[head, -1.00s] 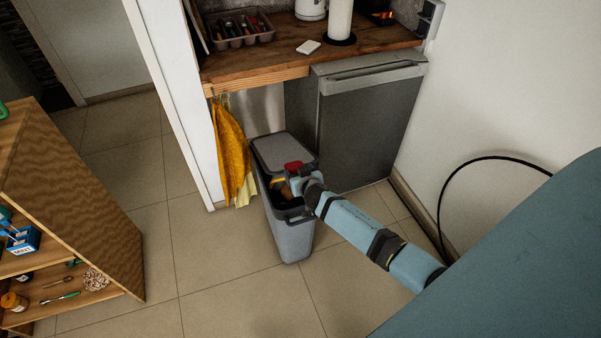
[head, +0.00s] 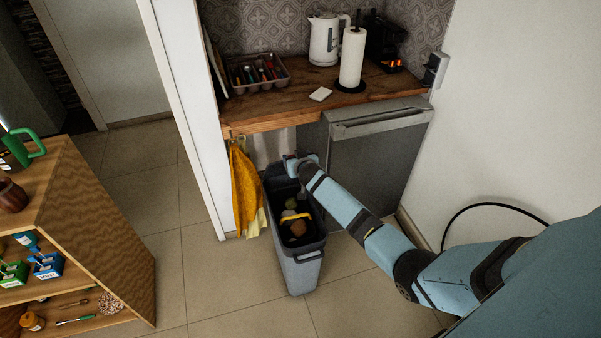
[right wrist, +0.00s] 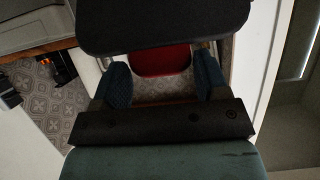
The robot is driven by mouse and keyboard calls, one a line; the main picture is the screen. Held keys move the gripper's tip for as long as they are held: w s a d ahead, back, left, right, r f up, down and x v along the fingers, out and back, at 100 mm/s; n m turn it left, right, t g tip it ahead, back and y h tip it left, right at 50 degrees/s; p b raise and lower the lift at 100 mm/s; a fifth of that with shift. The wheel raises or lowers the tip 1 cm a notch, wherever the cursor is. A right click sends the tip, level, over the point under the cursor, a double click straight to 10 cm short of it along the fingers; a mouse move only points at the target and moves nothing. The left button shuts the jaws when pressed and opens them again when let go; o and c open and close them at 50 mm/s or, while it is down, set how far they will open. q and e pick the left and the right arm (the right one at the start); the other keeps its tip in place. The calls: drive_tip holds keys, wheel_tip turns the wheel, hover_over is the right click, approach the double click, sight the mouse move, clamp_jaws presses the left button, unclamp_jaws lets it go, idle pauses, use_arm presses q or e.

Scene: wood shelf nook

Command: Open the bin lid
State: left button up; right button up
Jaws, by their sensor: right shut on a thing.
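The tall grey bin (head: 301,270) stands on the tiled floor beside the dark appliance. Its top is open, and scraps (head: 295,225) in brown, yellow and green show inside. My right gripper (head: 291,166) is at the far end of the bin's opening. In the right wrist view its blue fingers are shut on a red part (right wrist: 163,62), which appears to be the lid's tab. The lid looks raised at the bin's far end, largely hidden behind my gripper and forearm. My left gripper is not in view.
A wooden counter (head: 300,103) with a kettle and paper towel roll overhangs behind the bin. A dark appliance (head: 372,160) stands to the right. A yellow cloth (head: 246,190) hangs close left. A wooden shelf (head: 110,225) stands at left; floor tiles between are clear.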

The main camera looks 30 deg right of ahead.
drive_tip(key=shift+w+d+r, duration=0.2)
drive_tip(key=shift+w+r, duration=0.55)
drive_tip(key=shift+w, duration=0.05)
